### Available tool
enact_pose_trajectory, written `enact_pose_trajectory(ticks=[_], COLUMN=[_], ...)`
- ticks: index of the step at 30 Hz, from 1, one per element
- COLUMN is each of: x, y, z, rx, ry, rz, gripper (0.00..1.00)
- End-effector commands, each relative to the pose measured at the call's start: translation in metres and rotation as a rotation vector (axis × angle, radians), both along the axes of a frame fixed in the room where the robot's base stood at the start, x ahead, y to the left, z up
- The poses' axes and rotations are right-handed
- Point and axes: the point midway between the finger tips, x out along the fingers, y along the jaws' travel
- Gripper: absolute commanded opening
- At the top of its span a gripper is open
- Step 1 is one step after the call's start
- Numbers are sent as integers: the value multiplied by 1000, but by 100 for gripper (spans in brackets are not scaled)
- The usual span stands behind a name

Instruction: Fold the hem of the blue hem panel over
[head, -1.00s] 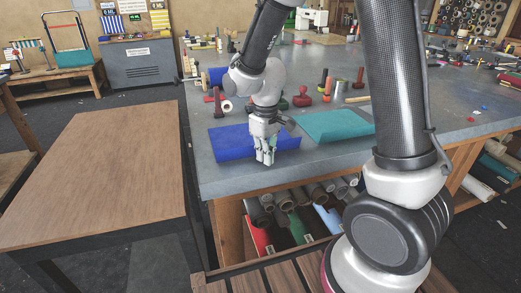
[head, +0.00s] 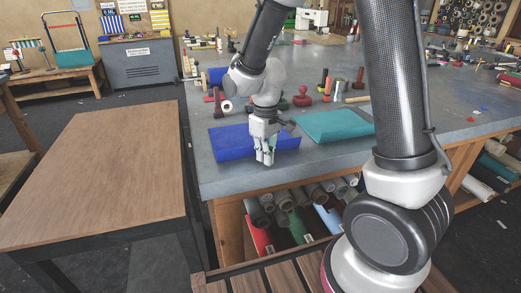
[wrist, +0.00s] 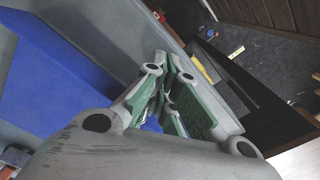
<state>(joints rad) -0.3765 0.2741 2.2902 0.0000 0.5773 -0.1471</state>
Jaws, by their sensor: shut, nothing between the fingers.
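The blue hem panel (head: 228,143) lies on the grey table near its front left corner. In the wrist view the panel (wrist: 45,75) shows a darker band along the side near the table edge; I cannot tell whether this is the hem folded or standing up. My gripper (head: 265,160) points down over the front part of the panel, right of its middle, and hides some of it. In the wrist view the gripper fingers (wrist: 165,105) are together, with no cloth between them. I cannot tell whether the tips touch the panel.
A teal panel (head: 337,125) lies to the right of the blue one. The table's front edge (head: 235,183) is close to my gripper, with fabric rolls stored below. A wooden table (head: 105,170) stands at the left.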

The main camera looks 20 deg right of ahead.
Motion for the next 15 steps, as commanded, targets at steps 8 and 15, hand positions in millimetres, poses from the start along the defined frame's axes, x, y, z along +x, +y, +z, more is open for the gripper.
enact_pose_trajectory(ticks=[8,15], x=[0,9], y=[0,0], z=[0,0], rx=[0,0], ry=[0,-1], rz=[0,-1], gripper=[0,0])
